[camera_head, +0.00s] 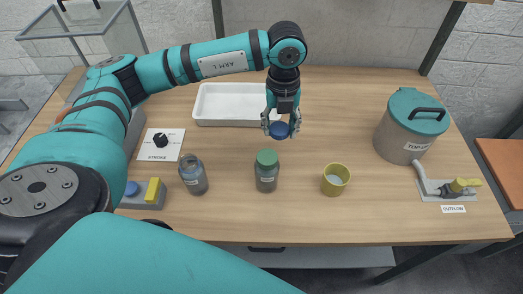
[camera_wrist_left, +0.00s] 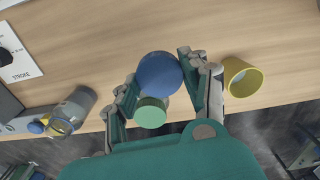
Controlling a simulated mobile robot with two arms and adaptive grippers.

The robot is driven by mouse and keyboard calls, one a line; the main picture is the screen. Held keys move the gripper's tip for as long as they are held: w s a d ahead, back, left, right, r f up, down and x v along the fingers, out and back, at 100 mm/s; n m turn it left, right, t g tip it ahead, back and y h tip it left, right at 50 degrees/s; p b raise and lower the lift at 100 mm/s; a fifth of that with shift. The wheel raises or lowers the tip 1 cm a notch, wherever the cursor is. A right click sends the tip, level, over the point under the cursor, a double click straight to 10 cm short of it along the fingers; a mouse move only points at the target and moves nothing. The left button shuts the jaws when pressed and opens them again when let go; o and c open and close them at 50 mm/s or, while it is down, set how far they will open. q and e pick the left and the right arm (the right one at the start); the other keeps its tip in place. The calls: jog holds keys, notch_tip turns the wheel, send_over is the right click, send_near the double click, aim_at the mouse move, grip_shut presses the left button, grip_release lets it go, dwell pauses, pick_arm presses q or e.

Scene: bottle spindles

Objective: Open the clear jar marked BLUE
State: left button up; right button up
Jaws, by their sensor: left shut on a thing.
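My left gripper (camera_head: 281,122) is shut on a round blue lid (camera_head: 279,131) and holds it above the table, in front of the white tray. In the left wrist view the blue lid (camera_wrist_left: 160,73) sits between the two fingers. A clear jar (camera_head: 193,176) stands upright on the table to the left, with no lid visible on it; its label is too small to read. It also shows in the left wrist view (camera_wrist_left: 78,105). A second clear jar (camera_head: 266,178) with a green lid (camera_head: 267,158) stands just in front of the gripper. My right gripper is not in view.
A white tray (camera_head: 225,104) lies behind the gripper. A yellow cup (camera_head: 336,180) stands right of the green-lidded jar. A grey pot (camera_head: 400,142) and an outflow valve (camera_head: 460,187) are at the right. A dial plate (camera_head: 160,153) and a button box (camera_head: 146,201) are at the left.

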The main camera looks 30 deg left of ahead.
aim_at(274, 128)
pick_arm(q)
jog(key=n, duration=0.3)
jog(key=shift+w+a+f+n, duration=0.15)
jog(key=shift+a+f+n, duration=0.2)
jog(key=shift+n, duration=0.05)
jog(key=n, duration=0.3)
jog(key=a+f+n, duration=0.1)
jog(key=n, duration=0.1)
jog(key=shift+w+p, duration=0.2)
jog(key=shift+p, duration=0.15)
jog(key=shift+w+a+f+n, duration=0.1)
jog(key=shift+f+n, duration=0.1)
jog(key=shift+n, duration=0.4)
jog(key=shift+a+f+n, duration=0.1)
jog(key=shift+f+n, duration=0.05)
jog(key=shift+n, duration=0.45)
jog(key=shift+f+n, duration=0.3)
jog(key=shift+f, duration=0.05)
notch_tip(274, 128, down, 9)
jog(key=p, duration=0.2)
jog(key=shift+p, duration=0.3)
jog(key=shift+f, duration=0.25)
